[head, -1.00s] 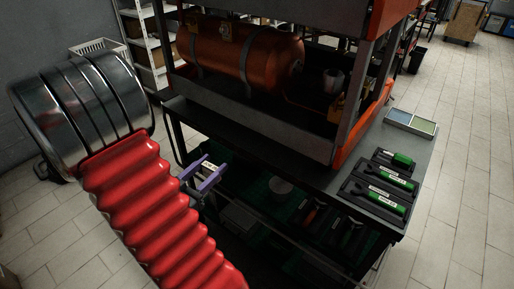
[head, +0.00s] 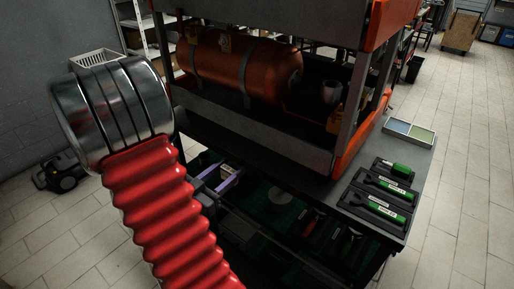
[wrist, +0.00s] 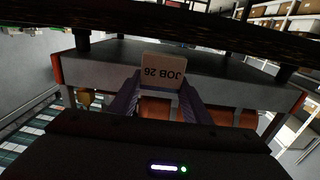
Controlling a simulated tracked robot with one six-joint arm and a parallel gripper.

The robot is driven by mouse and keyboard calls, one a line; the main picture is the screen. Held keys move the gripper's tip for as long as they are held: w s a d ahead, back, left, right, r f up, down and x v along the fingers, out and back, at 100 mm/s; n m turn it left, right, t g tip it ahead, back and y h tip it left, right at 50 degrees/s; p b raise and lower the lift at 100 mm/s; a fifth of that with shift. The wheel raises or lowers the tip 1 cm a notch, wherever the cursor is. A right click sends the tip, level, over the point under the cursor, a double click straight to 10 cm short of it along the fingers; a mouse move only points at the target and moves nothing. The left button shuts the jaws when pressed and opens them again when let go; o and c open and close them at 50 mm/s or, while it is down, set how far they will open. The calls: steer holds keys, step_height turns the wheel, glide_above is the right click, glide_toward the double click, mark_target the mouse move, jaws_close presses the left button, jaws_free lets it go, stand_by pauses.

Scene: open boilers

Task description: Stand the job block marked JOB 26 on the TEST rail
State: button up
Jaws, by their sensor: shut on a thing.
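The job block (wrist: 164,64) is a small pale block, and its dark lettering reads JOB 26 upside down in the wrist view. My gripper (wrist: 162,86) has its two purple fingers shut on the block, one on each side. In the head view my gripper (head: 226,182) is partly hidden behind my red arm sleeve, at the left end of the dark bench. The block is hard to make out there. I cannot pick out a rail marked TEST in either view.
An orange boiler tank (head: 240,68) sits in a grey and orange frame above the bench. Green-handled tools (head: 389,190) lie in black holders at the bench's right end, near a two-part tray (head: 408,133). Dark shelf space with several items lies below.

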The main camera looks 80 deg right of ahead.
steer(key=x, duration=0.8)
steer(key=shift+s+d, duration=0.2)
steer(key=shift+d, duration=0.15)
steer(key=x, duration=0.4)
steer(key=shift+s, duration=0.1)
steer(key=shift+d+f, duration=0.1)
steer(key=shift+f, duration=0.15)
steer(key=shift+f, duration=0.15)
steer(key=o, duration=1)
steer(key=shift+v, duration=6.05)
